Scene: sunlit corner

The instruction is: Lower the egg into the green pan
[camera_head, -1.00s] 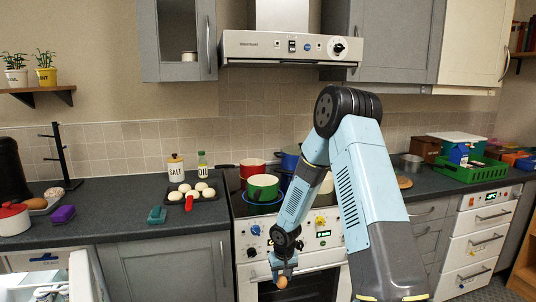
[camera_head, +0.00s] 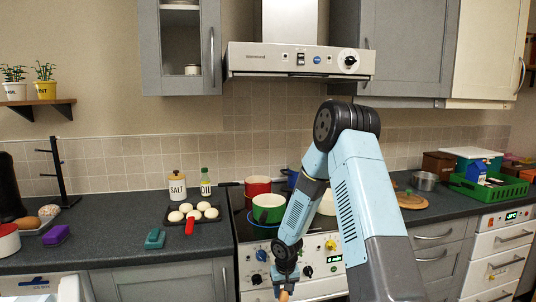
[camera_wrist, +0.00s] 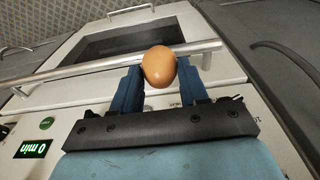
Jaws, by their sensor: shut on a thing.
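A brown egg (camera_wrist: 159,66) is held between the blue fingers of my gripper (camera_wrist: 160,84) in the wrist view. In the head view my gripper (camera_head: 284,292) is low in front of the stove, at the bottom edge of the picture, and the egg shows just below it. My gripper is below the stove top, in front of the oven door. The green pan (camera_head: 266,208) stands on the stove top, above and left of my gripper. Its inside is pale; I see nothing in it. The pan's right side is near my arm.
A red pot (camera_head: 257,187) stands behind the green pan, and a cream pot (camera_head: 327,203) is partly behind my arm. A tray of white eggs or buns (camera_head: 193,212) lies left of the stove. The oven handle (camera_wrist: 115,68) runs close behind the egg.

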